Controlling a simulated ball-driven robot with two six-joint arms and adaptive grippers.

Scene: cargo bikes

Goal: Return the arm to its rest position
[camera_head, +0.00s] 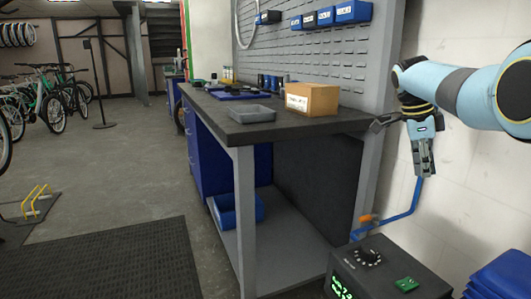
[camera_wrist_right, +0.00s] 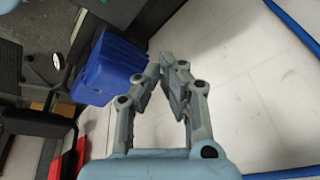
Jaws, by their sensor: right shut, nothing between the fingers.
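My right arm (camera_head: 465,97), light blue with dark joints, comes in from the right edge of the head view. It is bent, and my right gripper (camera_head: 424,170) hangs down in front of the white wall, right of the workbench. In the right wrist view the gripper's grey fingers (camera_wrist_right: 168,62) come together at the tips, shut with nothing between them. A blue tube (camera_head: 415,195) shows just below the fingertips in the head view; I cannot tell whether they touch. My left gripper is in neither view.
The workbench (camera_head: 228,128) holds a grey tray (camera_head: 252,113) and a cardboard box (camera_head: 312,98). A dark control box (camera_head: 385,275) with a knob stands below the gripper. Blue stacked bins (camera_head: 502,275) are at lower right. The floor at left is open, with bikes (camera_head: 45,100) beyond.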

